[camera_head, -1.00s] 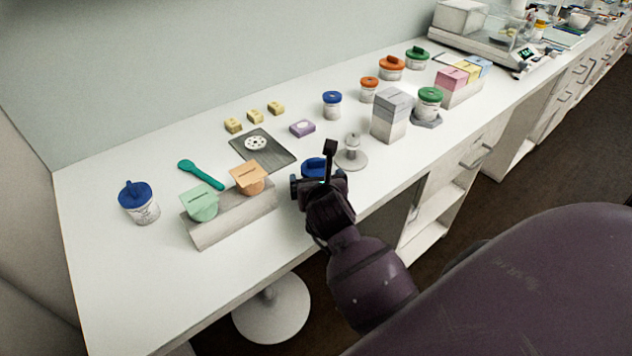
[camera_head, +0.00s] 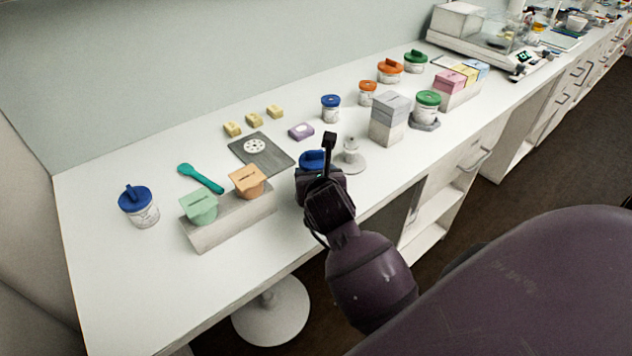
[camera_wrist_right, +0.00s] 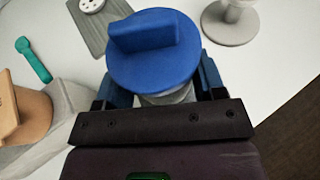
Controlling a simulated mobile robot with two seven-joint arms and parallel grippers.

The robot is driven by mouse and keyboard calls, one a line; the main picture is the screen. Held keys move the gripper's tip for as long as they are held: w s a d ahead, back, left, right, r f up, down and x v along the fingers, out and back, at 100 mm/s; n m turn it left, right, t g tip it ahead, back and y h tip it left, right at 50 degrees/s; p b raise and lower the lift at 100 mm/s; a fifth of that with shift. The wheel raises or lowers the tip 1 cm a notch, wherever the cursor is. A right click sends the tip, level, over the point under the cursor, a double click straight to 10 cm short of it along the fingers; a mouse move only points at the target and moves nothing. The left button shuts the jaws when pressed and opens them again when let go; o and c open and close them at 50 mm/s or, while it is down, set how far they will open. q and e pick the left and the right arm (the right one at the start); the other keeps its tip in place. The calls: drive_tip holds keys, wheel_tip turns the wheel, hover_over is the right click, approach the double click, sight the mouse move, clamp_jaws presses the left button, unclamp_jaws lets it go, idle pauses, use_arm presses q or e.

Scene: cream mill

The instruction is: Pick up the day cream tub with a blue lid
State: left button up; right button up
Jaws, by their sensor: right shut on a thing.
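A tub with a blue lid (camera_head: 313,158) stands at the front middle of the counter, mostly hidden by my right gripper in the head view. Its blue lid with a raised bar handle (camera_wrist_right: 153,50) fills the middle of the right wrist view. My right gripper (camera_wrist_right: 165,92) is shut on this tub, with blue fingers on both sides below the lid. The gripper (camera_head: 315,178) also shows in the head view. Two other blue-lidded tubs stand on the counter, one at the far left (camera_head: 139,207) and a smaller one at the back (camera_head: 331,109). Labels are too small to read.
A grey block (camera_head: 232,221) with green and orange pots stands left of my gripper. A pale round stand (camera_head: 350,160) is close on the right, with grey boxes (camera_head: 390,119) beyond. A dark mat (camera_head: 250,151) lies behind. The front left counter is clear.

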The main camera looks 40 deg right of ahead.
wheel_tip(320, 180, up, 17)
drive_tip(key=p, duration=0.2)
drive_tip(key=shift+r, duration=0.2)
drive_tip(key=shift+f, duration=0.1)
idle(0.4)
